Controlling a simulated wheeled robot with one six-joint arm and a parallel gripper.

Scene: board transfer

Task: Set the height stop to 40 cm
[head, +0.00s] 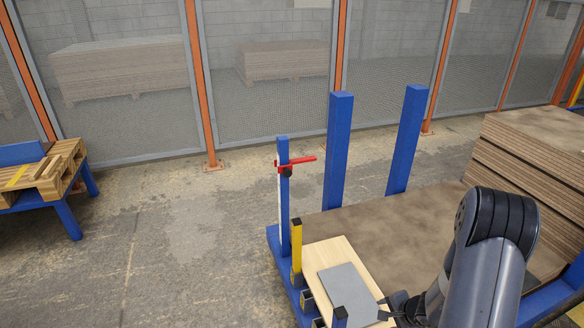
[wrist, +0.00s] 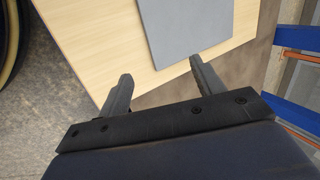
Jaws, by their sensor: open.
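The height stop (head: 295,163) is a red arm with a dark knob, on a blue post (head: 284,200) with a pale scale strip along its side. It sits near the top of the post; the scale's numbers are too small to read. My gripper (head: 385,308) is at the lower right of the head view, low over the light wooden board and well away from the stop. In the wrist view my gripper (wrist: 160,82) has its two fingers spread with nothing between them. The stop is not in the wrist view.
A grey plate (head: 345,283) lies on the light board (head: 320,257). A yellow post (head: 296,245) stands beside the board, and two taller blue posts (head: 338,150) stand behind. A board stack (head: 540,150) is at right. Open floor (head: 190,230) lies left.

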